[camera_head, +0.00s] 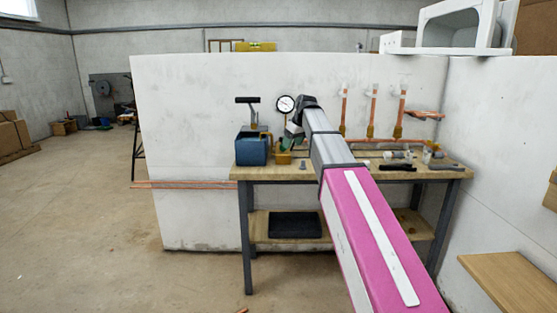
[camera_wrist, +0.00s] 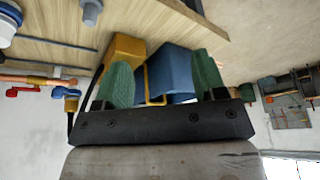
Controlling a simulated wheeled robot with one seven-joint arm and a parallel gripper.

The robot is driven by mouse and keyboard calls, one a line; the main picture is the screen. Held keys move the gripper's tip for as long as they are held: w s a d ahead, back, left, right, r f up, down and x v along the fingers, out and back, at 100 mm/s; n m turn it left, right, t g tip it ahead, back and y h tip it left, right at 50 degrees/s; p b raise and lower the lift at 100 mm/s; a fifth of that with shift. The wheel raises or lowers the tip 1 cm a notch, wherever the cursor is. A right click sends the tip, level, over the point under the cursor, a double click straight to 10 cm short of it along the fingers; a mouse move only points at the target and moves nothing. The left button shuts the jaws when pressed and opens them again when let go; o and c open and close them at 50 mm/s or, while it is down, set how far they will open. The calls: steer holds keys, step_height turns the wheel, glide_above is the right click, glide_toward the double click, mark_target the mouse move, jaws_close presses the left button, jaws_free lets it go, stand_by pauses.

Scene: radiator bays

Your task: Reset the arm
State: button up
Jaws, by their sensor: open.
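My arm reaches forward over the workbench (camera_head: 340,167). My gripper (camera_head: 291,142) is at its far end, above the back left part of the bench. In the wrist view my gripper (camera_wrist: 158,72) has its two green finger pads well apart, with nothing held between them. A blue box (camera_head: 251,151) stands on the left of the bench, and it also shows beyond the fingers in the wrist view (camera_wrist: 172,73). A yellow-orange block (camera_head: 283,158) is beside it, close to my gripper in the picture. I cannot tell whether the fingers touch either one.
A pressure gauge (camera_head: 286,104) is behind the gripper. Copper pipes (camera_head: 373,112) rise along the white wall (camera_head: 200,110). Several loose fittings and dark tools (camera_head: 397,167) lie on the bench's right side. A wooden shelf (camera_head: 510,280) juts out at lower right. The left floor (camera_head: 70,220) is mostly clear.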

steer(key=s+d+f+m+g+h, duration=0.1)
steer(key=s+d+f+m, duration=0.15)
steer(key=s+f, duration=0.65)
steer(key=s+d+f+m+h, duration=0.1)
steer(key=s+d+f+m, duration=0.2)
steer(key=f, duration=1.2)
steer(key=s+d+f+m, duration=0.1)
steer(key=s+d+f, duration=0.1)
steer(key=s+f, duration=0.3)
steer(key=s+d+f+m+g, duration=0.1)
steer(key=s+d+f, duration=0.2)
steer(key=s+f, duration=0.3)
steer(key=s+d+f+m+g+h, duration=0.1)
steer(key=s+d+f, duration=0.1)
steer(key=s+f, duration=0.4)
steer(key=shift+s+d+f, duration=0.15)
steer(key=shift+s+d, duration=0.1)
steer(key=shift+s, duration=0.85)
